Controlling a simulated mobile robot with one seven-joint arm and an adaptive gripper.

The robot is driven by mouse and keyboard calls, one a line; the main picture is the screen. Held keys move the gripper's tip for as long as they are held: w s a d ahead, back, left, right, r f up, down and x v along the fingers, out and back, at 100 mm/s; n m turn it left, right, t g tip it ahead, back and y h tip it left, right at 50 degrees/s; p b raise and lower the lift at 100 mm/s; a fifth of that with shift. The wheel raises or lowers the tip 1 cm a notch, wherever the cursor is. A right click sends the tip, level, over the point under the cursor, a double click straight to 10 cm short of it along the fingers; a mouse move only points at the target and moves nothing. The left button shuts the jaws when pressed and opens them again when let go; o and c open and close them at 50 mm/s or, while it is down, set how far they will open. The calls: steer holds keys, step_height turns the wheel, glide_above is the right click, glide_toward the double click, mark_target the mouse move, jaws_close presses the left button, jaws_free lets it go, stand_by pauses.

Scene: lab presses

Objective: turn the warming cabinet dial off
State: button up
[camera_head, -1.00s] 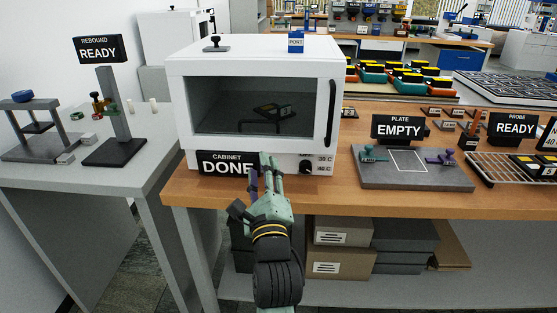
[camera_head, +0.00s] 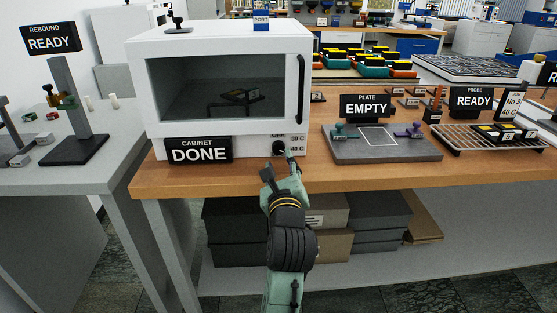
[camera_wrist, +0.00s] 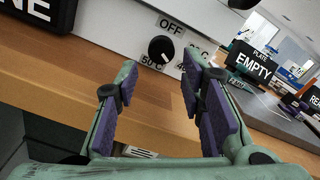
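The white warming cabinet (camera_head: 300,75) stands on the wooden bench with its glass door closed. Its black dial (camera_head: 279,148) is at the lower right of the front panel. In the wrist view the dial (camera_wrist: 160,48) sits below the OFF label (camera_wrist: 170,25), with temperature marks around it; its pointer appears to be away from OFF, toward the lower marks. My gripper (camera_wrist: 160,98) is open and empty, its purple-padded fingers apart. The dial shows ahead, between and beyond the fingertips, not touched. In the head view my gripper (camera_head: 280,167) is just below the dial.
A black sign reading CABINET DONE (camera_head: 198,150) stands left of the dial. A grey plate fixture (camera_head: 400,152) with an EMPTY sign (camera_head: 367,107) is to the right. The wooden bench edge (camera_head: 350,183) runs under my gripper. Boxes (camera_head: 375,220) lie on the shelf below.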

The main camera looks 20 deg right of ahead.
mark_target(278, 149)
steer(key=p+x, duration=0.1)
steer(key=x, duration=0.5)
steer(key=shift+r, duration=0.15)
steer(key=shift+c, duration=0.2)
jaws_close()
